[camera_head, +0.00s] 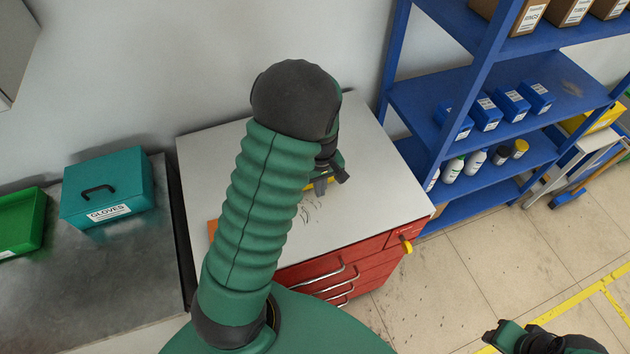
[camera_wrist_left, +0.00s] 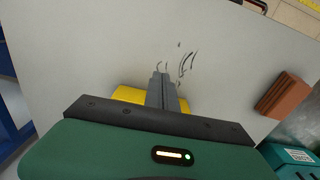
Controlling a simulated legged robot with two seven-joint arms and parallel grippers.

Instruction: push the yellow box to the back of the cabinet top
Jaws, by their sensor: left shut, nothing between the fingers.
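The cabinet (camera_head: 385,190) is red with a pale grey top, which also fills much of the left wrist view (camera_wrist_left: 90,45). My left gripper (camera_head: 332,182) is low over the top, with its fingers (camera_wrist_left: 160,82) shut and empty. The yellow box (camera_wrist_left: 130,95) shows on both sides of the fingers in the wrist view, partly hidden by the gripper body. In the head view only a small yellow patch (camera_head: 308,187) shows beside the fingers. I cannot tell whether they touch. My right gripper (camera_head: 494,336) is at the lower right, away from the cabinet.
A reddish-brown block (camera_wrist_left: 284,95) lies on the cabinet top; its orange edge (camera_head: 212,229) shows beside my left arm. A teal gloves box (camera_head: 108,187) and a green bin (camera_head: 20,220) stand on the left bench. A blue shelf (camera_head: 440,95) stands at the right. A wall is behind.

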